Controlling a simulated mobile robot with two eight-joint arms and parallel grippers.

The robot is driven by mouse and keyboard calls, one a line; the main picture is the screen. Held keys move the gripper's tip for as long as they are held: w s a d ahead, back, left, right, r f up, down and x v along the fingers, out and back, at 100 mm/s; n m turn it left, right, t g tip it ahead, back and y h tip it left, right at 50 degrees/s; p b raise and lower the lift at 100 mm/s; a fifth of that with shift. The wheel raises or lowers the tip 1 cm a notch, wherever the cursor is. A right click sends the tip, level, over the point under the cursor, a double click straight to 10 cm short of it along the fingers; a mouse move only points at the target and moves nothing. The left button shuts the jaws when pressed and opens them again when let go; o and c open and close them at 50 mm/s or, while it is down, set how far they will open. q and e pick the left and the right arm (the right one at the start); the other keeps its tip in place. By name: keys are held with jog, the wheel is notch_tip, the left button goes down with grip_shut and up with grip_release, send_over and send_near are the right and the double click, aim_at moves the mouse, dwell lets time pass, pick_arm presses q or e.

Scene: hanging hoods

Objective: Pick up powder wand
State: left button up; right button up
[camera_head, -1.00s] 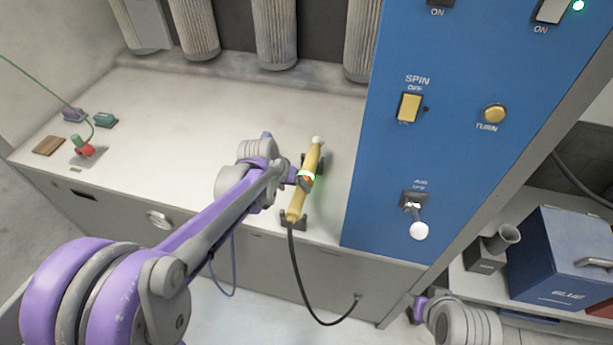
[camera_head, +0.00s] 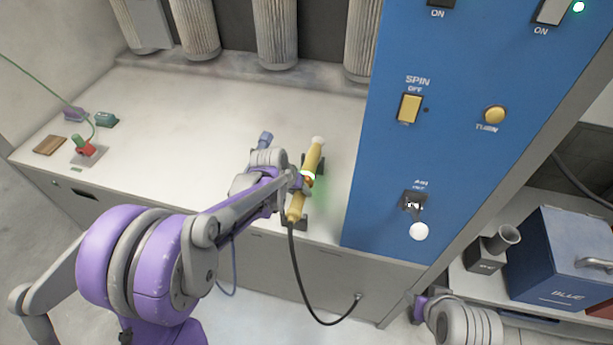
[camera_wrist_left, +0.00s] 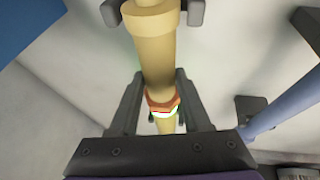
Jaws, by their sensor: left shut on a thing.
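The powder wand (camera_head: 313,160) is a yellow tube with a pale tip and a black hose at its lower end. It lies in dark holder brackets (camera_head: 296,222) on the white counter, beside the blue panel. My left gripper (camera_head: 307,180) is shut on the wand at its middle, by an orange and white band with a green glow. In the left wrist view the wand (camera_wrist_left: 154,55) runs between the two dark fingers of the left gripper (camera_wrist_left: 160,105). A part of my right arm shows at the lower right of the head view; its jaws cannot be made out.
A blue panel (camera_head: 455,60) with switches and an air lever (camera_head: 418,230) stands close right of the wand. Grey pleated filters (camera_head: 275,35) hang behind. A red and green item (camera_head: 84,146) and small blocks sit at the counter's left. The counter's middle is clear.

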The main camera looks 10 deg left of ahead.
pick_arm(q)
grip_shut()
notch_tip(320, 180, up, 10)
jog(key=shift+f+p, duration=0.15)
jog(key=shift+p, duration=0.15)
notch_tip(320, 180, up, 5)
jog(key=shift+r+p, duration=0.2)
jog(key=shift+p, duration=0.9)
pick_arm(e)
jog(key=r, duration=0.1)
jog(key=w+r, duration=0.1)
jog(key=r, duration=0.1)
jog(key=w+r, duration=0.1)
jog(key=shift+r, duration=0.15)
